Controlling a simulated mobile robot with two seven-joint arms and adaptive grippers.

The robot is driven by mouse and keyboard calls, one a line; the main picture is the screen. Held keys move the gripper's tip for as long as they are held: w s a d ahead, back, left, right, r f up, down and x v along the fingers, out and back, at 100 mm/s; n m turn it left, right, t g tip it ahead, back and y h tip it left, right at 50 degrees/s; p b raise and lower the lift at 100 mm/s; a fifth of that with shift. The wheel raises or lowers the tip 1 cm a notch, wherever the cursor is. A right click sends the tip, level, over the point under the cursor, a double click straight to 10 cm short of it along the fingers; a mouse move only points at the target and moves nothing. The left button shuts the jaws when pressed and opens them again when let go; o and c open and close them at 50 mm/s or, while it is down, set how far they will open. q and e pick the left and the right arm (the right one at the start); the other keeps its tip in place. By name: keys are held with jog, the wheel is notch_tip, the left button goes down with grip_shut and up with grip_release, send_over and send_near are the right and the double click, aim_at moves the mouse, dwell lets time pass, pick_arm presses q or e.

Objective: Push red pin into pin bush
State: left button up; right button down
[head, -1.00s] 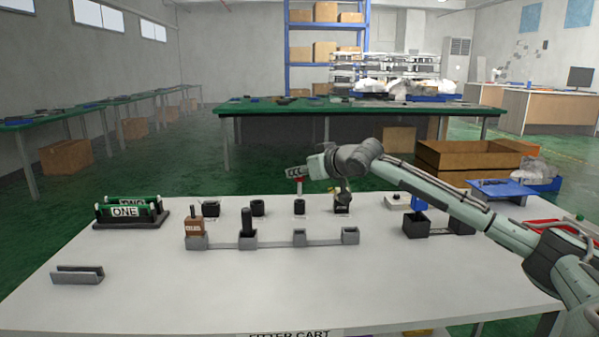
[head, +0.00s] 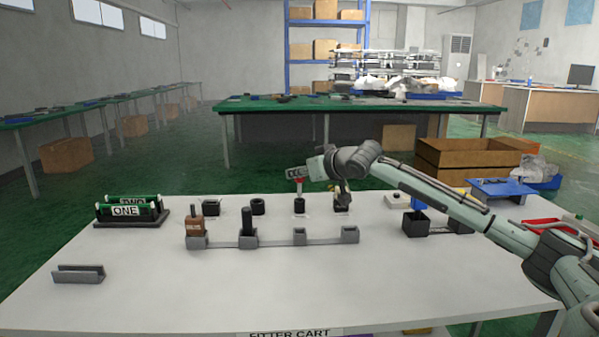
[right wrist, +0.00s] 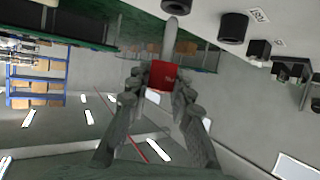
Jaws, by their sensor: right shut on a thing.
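My right gripper (head: 297,173) is shut on the red pin (head: 299,186) above the back row of the white table. In the right wrist view the pin shows a red head (right wrist: 165,76) between the two fingers (right wrist: 163,86) and a grey shaft (right wrist: 172,35) pointing to the top edge. In the head view a black bush (head: 299,206) stands directly below the pin. I cannot tell whether the pin's tip touches or enters it. Another black bush (right wrist: 232,27) shows apart from the shaft in the right wrist view. My left gripper is not in view.
More black bushes (head: 258,207) stand in the back row. A green-and-black holder (head: 130,211) is at left. The table's front is mostly clear.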

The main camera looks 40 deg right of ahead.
aim_at(300, 186)
jog(key=shift+f+b, duration=0.7)
jog(key=shift+f, duration=1.25)
jog(key=c, duration=1.3)
grip_release()
jog(key=shift+v, duration=6)
